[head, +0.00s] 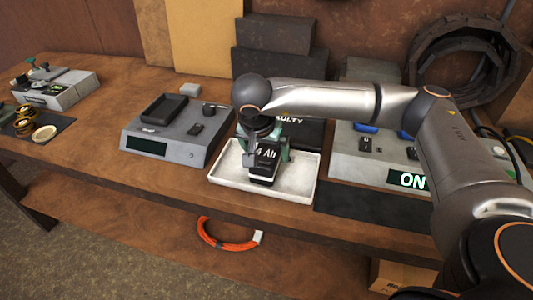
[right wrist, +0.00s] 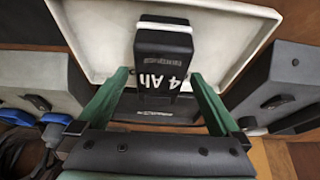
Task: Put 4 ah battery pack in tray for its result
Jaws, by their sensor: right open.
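The 4 Ah battery pack (head: 264,166), black with white lettering and a pale band, stands in the white tray (head: 225,182). A dark sign behind the tray (head: 305,132) reads what looks like "FAULTY", partly hidden by my arm. My right gripper (head: 266,153) is open, with its green fingers on either side of the pack. In the right wrist view, the pack (right wrist: 163,55) lies between and beyond the fingertips (right wrist: 157,75), with gaps on both sides. The tray (right wrist: 105,60) shows around it. My left gripper is not in view.
A grey device with a black cradle and dark display (head: 146,146) stands left of the tray.

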